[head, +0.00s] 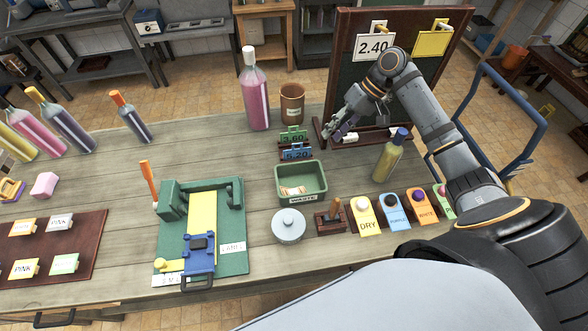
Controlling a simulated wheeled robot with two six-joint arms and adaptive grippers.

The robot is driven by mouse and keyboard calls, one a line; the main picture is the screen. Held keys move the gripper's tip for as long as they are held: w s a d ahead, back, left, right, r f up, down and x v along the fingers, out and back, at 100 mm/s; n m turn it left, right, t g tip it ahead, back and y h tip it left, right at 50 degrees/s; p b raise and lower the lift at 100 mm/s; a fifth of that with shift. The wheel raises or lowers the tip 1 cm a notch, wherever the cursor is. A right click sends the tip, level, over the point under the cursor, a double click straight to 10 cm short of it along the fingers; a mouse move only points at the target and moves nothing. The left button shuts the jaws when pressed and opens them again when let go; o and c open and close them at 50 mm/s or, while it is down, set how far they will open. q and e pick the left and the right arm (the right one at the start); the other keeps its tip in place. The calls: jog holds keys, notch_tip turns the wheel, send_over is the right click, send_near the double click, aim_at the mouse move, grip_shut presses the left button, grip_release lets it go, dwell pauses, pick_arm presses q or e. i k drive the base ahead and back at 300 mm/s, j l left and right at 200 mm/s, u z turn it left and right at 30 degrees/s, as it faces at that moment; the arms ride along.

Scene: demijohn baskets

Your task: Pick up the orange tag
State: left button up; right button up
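The thing that best fits the orange tag is an orange-edged card (22,228) on the dark red board (88,232) at the far left; its small print is hard to read. An orange stand marked WHITE (422,208) is at the right, in a row of coloured stands. My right gripper (336,132) points down at the foot of the dark upright board, near its ledge and far from the orange-edged card. Its fingers are small and dark here, so I cannot tell their opening. My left gripper is not in view.
A pink bottle (254,95) and a brown pot (292,103) stand left of my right gripper. A yellow-green bottle (387,158) is under my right arm. A green bin (300,180) and green labelling jig (232,256) hold the middle. The upright board (345,80) bears a 2.40 card.

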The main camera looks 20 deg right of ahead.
aim_at(425, 213)
jog(key=k, duration=1.5)
